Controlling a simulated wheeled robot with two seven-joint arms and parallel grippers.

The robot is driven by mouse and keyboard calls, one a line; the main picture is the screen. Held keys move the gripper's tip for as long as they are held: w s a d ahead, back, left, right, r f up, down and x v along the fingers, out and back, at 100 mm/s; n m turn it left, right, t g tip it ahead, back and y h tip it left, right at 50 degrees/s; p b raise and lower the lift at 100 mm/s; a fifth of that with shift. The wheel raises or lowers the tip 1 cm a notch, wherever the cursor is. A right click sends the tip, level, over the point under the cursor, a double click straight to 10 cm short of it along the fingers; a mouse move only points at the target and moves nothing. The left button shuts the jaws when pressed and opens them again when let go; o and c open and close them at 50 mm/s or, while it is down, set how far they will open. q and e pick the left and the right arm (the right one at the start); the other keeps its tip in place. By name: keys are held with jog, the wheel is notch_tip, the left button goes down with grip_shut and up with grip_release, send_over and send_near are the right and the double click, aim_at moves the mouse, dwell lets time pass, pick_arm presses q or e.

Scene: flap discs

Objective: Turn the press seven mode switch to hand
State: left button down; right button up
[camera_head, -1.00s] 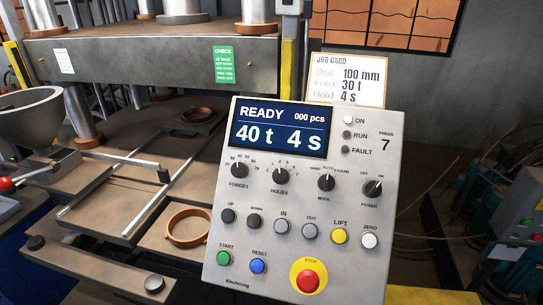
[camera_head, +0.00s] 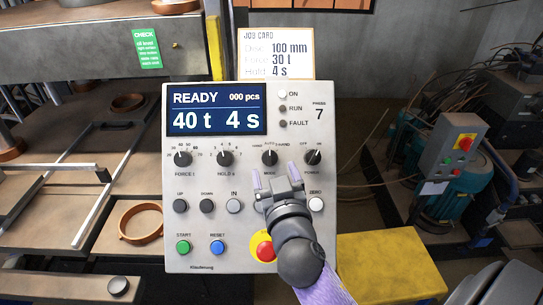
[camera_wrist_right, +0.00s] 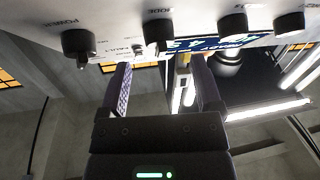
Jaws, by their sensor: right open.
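The press seven control panel (camera_head: 180,235) stands upright and slightly tilted in the middle of the head view. Its mode switch (camera_head: 269,157) is a black knob in the upper knob row, between the hold and power knobs. Its mark seems to point roughly up, but the small labels are hard to read. My right gripper (camera_head: 275,177) is open and empty, just below the mode switch. In the right wrist view the mode switch (camera_wrist_right: 158,35) lies beyond the gap between the open fingers (camera_wrist_right: 162,78), apart from them. My left gripper is not in view.
The power knob (camera_head: 312,157) and hold knob (camera_head: 225,158) flank the switch closely. The arm partly covers the red stop button (camera_head: 264,250) and hides other buttons. A job card (camera_head: 275,55) stands behind the panel's top. A press with a brown ring (camera_head: 140,222) is at left.

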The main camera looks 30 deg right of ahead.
aim_at(272, 164)
jog(key=shift+x, duration=1.95)
jog(key=shift+c, duration=0.2)
grip_shut()
